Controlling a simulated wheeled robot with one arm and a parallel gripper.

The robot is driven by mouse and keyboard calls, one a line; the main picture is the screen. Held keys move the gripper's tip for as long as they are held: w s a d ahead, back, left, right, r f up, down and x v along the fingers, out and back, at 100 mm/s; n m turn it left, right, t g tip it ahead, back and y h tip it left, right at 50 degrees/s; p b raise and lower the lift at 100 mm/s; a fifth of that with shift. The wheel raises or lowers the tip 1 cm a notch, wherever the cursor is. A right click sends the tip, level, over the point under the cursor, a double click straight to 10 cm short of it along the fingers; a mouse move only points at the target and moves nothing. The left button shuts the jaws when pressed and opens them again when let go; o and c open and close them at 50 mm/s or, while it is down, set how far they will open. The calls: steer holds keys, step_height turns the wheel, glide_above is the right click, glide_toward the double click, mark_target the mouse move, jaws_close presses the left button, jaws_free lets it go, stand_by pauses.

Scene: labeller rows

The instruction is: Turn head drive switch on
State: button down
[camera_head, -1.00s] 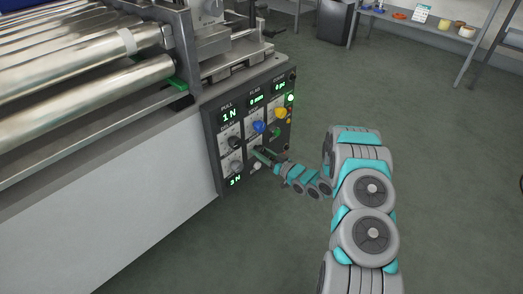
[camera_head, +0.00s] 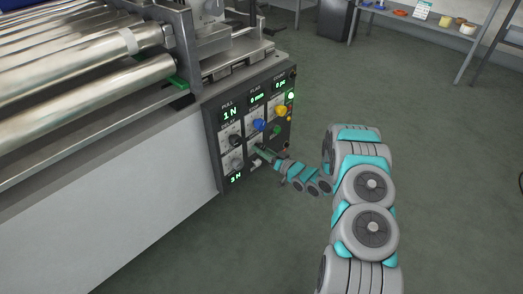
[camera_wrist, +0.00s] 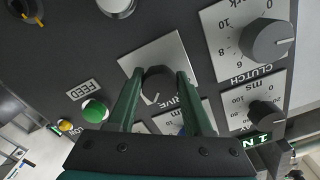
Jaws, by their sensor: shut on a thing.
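The head drive switch (camera_wrist: 158,88) is a dark round knob on a pale plate, its label partly hidden with "RIVE" readable in the wrist view. A short white mark shows near its lower edge. My gripper (camera_wrist: 161,75) has its two green fingers on either side of the knob, shut on it. In the head view my gripper (camera_head: 265,152) reaches the lower middle of the control panel (camera_head: 213,155), and the knob is mostly hidden behind it.
A grey CLUTCH dial (camera_wrist: 268,42) and a smaller dial (camera_wrist: 264,112) sit to the right. A green FEED button (camera_wrist: 95,110) is close to the left finger. The floor at right is open.

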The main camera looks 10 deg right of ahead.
steer(key=shift+c, duration=1.5)
jaws_free()
steer(key=shift+s+d, duration=0.1)
steer(key=v, duration=0.7)
steer(key=shift+s+d+b, duration=0.2)
steer(key=shift+s+b, duration=0.05)
steer(key=shift+b, duration=0.05)
